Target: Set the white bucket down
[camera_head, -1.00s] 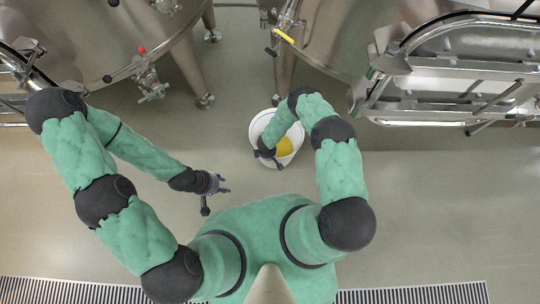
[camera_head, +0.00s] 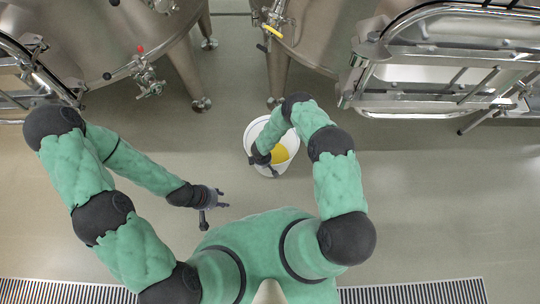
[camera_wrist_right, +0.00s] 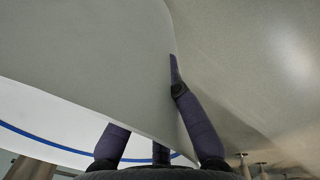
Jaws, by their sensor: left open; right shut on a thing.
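The white bucket (camera_head: 292,140) is in front of my body in the head view, with something yellow (camera_head: 279,154) inside it. My right gripper (camera_head: 262,160) is at the bucket's left rim, shut on its wall. In the right wrist view the wall fills the upper left as a pale sheet (camera_wrist_right: 90,60). The right gripper's fingers (camera_wrist_right: 172,85) straddle it, the left ones partly hidden behind it. The head view does not show clearly whether the bucket's base touches the floor. My left gripper (camera_head: 220,198) is open and empty, left of the bucket.
Steel vats on legs (camera_head: 187,70) stand along the top. A metal rail frame (camera_head: 430,101) stands at the upper right. Bare floor (camera_head: 430,200) lies to the right of the bucket, and a drain grate (camera_head: 420,293) runs along the bottom.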

